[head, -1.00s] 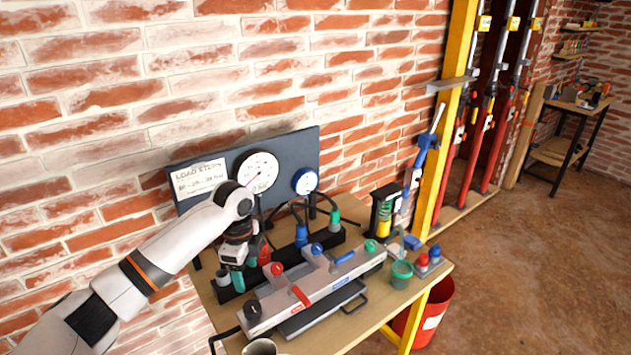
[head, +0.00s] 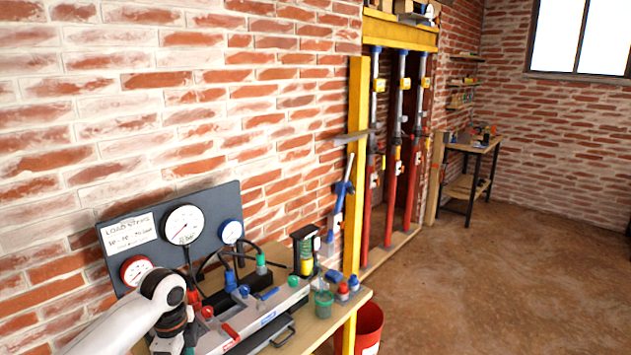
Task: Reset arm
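My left arm comes in from the lower left. Its wrist is over the left end of the workbench (head: 352,302), in front of the gauge panel (head: 225,198). My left gripper (head: 178,347) points down beside the grey valve manifold (head: 258,322). Its fingertips are at or below the picture's bottom edge, so I cannot tell whether it is open or shut. My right gripper is not in the picture.
A green cup (head: 323,304) and red and blue caps (head: 343,290) stand at the bench's right end. A red bucket (head: 369,325) is on the floor beside it. Red props (head: 391,200) stand in the wall opening. The floor at right is clear.

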